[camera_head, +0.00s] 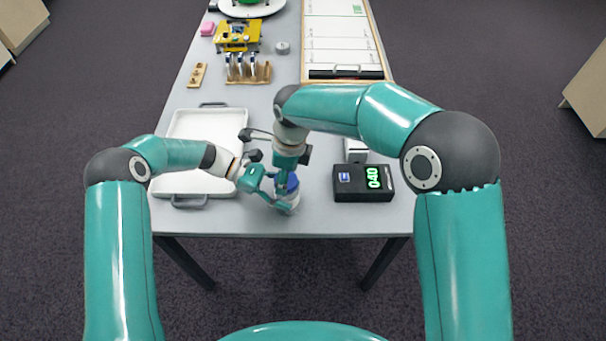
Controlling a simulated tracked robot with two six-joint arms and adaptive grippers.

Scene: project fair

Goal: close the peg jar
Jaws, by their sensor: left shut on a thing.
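The peg jar (289,204) is a small pale jar near the front edge of the table. A blue lid (292,183) shows at its top; I cannot tell whether it is seated or only resting there. My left gripper (281,194) reaches in from the left and is shut on the jar's side. My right gripper (284,180) points down over the jar, with its fingers at the blue lid. The fingers overlap the lid and partly hide it, so I cannot tell whether they are closed on it. The jar's contents are hidden.
A white tray (186,183) with grey handles lies to the left, under my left arm. A black box with a green display (363,184) stands to the right. A wooden rack (248,73), a yellow device (237,37) and a whiteboard (340,35) are farther back.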

